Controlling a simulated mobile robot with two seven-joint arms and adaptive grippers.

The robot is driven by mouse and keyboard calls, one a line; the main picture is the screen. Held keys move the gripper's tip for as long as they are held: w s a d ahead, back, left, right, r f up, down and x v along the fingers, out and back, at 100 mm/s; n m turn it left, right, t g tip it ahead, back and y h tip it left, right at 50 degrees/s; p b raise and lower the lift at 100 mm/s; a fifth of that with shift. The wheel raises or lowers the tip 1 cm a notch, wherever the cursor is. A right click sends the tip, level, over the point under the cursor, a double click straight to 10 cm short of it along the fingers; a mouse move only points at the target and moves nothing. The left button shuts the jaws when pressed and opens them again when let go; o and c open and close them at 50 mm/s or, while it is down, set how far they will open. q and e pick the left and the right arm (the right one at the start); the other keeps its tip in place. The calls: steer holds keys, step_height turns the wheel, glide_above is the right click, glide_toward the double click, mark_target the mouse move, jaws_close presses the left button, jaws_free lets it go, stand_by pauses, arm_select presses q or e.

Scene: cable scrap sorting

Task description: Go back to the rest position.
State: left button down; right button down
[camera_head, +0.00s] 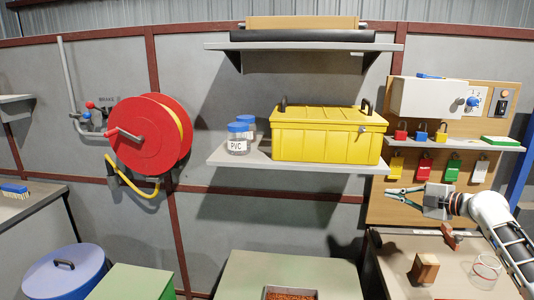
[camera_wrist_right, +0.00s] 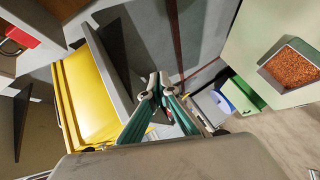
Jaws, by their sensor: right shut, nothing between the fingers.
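My left gripper is in neither view.
A yellow lidded box (camera_head: 325,135) and PVC jars (camera_head: 237,143) stand on the middle shelf. Below right, a wooden block (camera_head: 424,268) and a wire coil (camera_head: 487,266) lie on a bench. A tray of copper-coloured granules (camera_head: 291,293) is at bottom centre. A red reel (camera_head: 150,137) hangs left.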

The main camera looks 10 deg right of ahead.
steer(key=w+a+f+n+g+y, duration=0.1)
steer(key=w+a+f+n+y, duration=0.15)
steer(key=a, duration=0.95)
steer(key=w+d+m+t+h, duration=0.25)
steer(key=d+m+h, duration=0.65)
steer(key=d, duration=0.5)
steer(key=d+r+m+t+h, duration=0.3)
steer(key=d+r+m+h, duration=0.2)
steer(key=d+r+m, duration=0.3)
steer(key=s+a+f+n+g+y, duration=0.1)
steer(key=s+a+f+g+y, duration=0.15)
steer(key=s+a+f, duration=0.7)
steer(key=s+a+f+n+g+y, duration=0.1)
steer(key=s+a+f+n+y, duration=0.15)
steer(key=a+f, duration=1.4)
steer(key=s+a+f+m+g+y, duration=0.1)
steer(key=s+a+f, duration=0.4)
steer(key=s, duration=0.5)
steer(key=s+a+f+m+g+y, duration=0.1)
steer(key=s+a+f, duration=0.5)
steer(key=s, duration=0.3)
steer(key=s+a+f+m+g+y, duration=0.1)
steer(key=s+a+f, duration=0.5)
steer(key=s, duration=0.4)
steer(key=shift+s+a+f+m+g, duration=0.15)
steer(key=shift+s+a+m+g, duration=0.2)
steer(key=shift+a, duration=0.25)
steer(key=shift+y, duration=0.25)
